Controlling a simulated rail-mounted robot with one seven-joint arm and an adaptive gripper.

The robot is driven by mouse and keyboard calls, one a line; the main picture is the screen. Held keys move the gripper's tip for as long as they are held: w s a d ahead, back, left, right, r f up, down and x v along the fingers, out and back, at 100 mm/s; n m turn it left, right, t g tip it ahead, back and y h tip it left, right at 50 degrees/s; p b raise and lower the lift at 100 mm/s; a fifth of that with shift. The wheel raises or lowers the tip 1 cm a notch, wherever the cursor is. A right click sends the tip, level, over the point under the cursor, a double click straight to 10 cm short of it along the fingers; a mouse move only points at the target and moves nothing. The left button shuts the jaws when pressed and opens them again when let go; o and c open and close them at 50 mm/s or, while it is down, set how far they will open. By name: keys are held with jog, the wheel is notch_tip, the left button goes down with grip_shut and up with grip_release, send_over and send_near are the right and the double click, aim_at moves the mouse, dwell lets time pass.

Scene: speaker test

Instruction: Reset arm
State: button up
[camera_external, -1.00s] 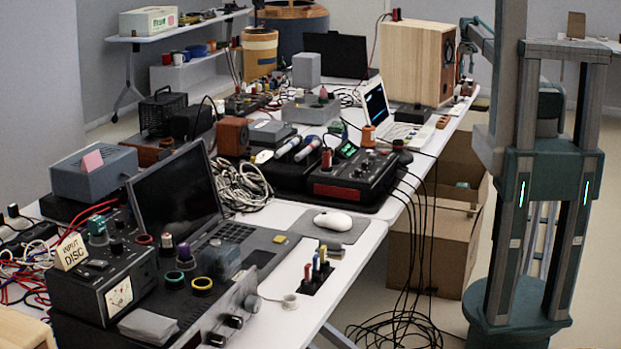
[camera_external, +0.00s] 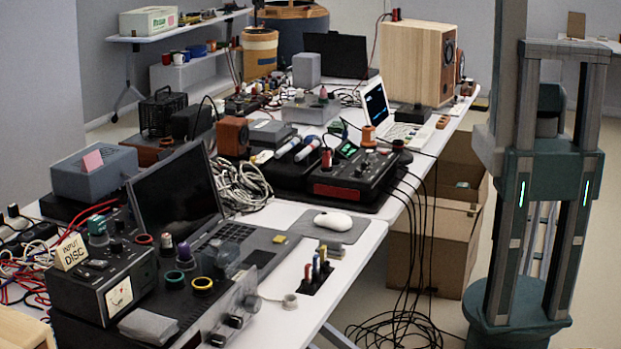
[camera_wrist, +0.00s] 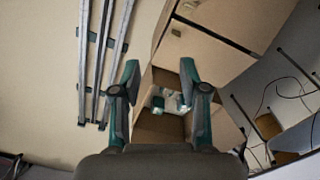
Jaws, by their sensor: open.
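My gripper (camera_wrist: 159,78) shows in the wrist view with its two green and dark fingers spread apart and nothing between them. It hangs free above the floor, with an open cardboard box (camera_wrist: 165,125) behind and below the fingers. The box holds some small pale and green items. In the external view my column stands at the right, beside the table; my gripper and forearm do not show there.
A long white table (camera_external: 345,262) carries laptops, audio gear, cables and a wooden speaker (camera_external: 415,62). Cardboard boxes (camera_external: 428,245) stand under its right edge. Black cables (camera_external: 410,255) hang to the floor. Floor between table and column is narrow.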

jog(key=s+f+g, duration=0.2)
jog(key=s+f, duration=0.4)
jog(key=s, duration=0.5)
jog(key=s+f+g, duration=0.2)
jog(key=s+f, duration=0.4)
jog(key=s, duration=0.5)
jog(key=s+f+g, duration=0.2)
jog(key=s+f, duration=0.4)
jog(key=s, duration=0.6)
jog(key=shift+f+g, duration=0.4)
